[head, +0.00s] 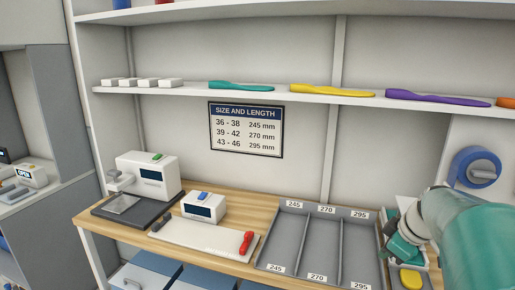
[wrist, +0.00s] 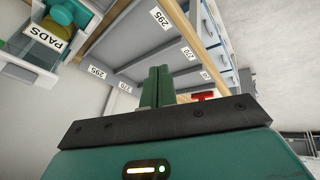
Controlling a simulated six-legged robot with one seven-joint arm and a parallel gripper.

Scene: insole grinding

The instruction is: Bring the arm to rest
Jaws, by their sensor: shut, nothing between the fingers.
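My gripper (wrist: 156,88) is shut and empty in the wrist view, its two green fingers together. Behind the fingers is the grey sorting tray (wrist: 130,45), with size labels such as 295 and 270 on its edges. The fingers look apart from the tray. In the head view my teal arm (head: 468,222) reaches in from the lower right. It covers part of the bench's right end, and I cannot clearly make out the fingers there.
The empty three-lane tray (head: 295,228) lies on the wooden bench (head: 225,262). White devices (head: 150,178) and a red-handled tool (head: 246,242) stand left of it. Coloured insoles (head: 332,90) lie on the shelf above.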

